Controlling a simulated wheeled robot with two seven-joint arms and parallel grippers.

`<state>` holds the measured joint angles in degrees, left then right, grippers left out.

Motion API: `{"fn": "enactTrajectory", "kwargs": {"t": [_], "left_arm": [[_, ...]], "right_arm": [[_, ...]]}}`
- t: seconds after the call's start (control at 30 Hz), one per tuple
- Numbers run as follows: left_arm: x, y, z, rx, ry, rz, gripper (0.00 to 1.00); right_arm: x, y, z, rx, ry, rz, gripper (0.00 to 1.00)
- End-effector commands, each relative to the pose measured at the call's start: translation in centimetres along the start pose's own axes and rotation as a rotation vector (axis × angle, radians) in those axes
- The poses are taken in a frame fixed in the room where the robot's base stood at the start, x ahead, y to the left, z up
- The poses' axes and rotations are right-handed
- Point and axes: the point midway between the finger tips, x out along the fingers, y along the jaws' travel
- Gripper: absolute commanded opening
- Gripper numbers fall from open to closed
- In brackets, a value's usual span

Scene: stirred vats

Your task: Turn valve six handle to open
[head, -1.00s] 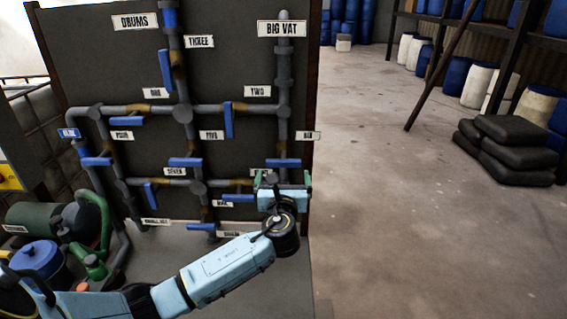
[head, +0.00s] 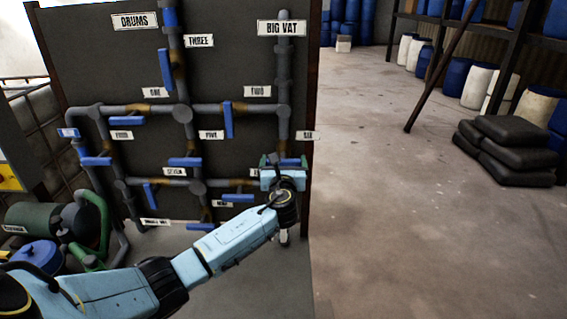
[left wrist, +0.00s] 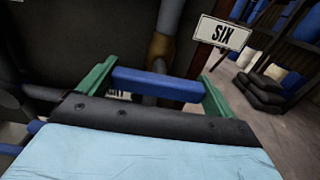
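The valve six handle (head: 288,162) is a blue bar lying level across the vertical pipe on the panel's right side. It also shows in the left wrist view (left wrist: 155,84), lying crosswise between my fingers. The white SIX sign (head: 308,135) is up and right of it and reads clearly in the left wrist view (left wrist: 222,33). My left gripper (head: 283,160) is at the handle, its green fingers wide apart, one near each end of the bar. I cannot tell whether they touch it. The gripper body hides part of the pipe below. My right gripper is not in view.
Black sacks (head: 510,150) are stacked at right. The floor (head: 400,220) right of the panel is clear.

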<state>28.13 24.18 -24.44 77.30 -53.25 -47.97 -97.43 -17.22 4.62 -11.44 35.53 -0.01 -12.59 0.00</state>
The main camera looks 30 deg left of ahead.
Motion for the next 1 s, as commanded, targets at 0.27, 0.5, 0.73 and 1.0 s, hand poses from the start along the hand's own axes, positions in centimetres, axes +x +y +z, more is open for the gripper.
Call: {"fn": "enactTrajectory", "kwargs": {"t": [0.27,0.5,0.73,1.0], "left_arm": [[0.0,0.0,0.0,-0.004,0.0,0.0,0.68],[0.0,0.0,-0.1,-0.069,0.001,0.0,0.68],[0.0,0.0,-0.1,-0.229,0.001,0.001,0.68],[-0.1,0.1,-0.3,-0.482,0.001,0.001,0.68]], "right_arm": [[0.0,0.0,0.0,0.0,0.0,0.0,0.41],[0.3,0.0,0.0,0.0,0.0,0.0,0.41],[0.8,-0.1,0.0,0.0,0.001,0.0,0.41],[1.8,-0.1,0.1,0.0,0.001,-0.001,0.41]]}}
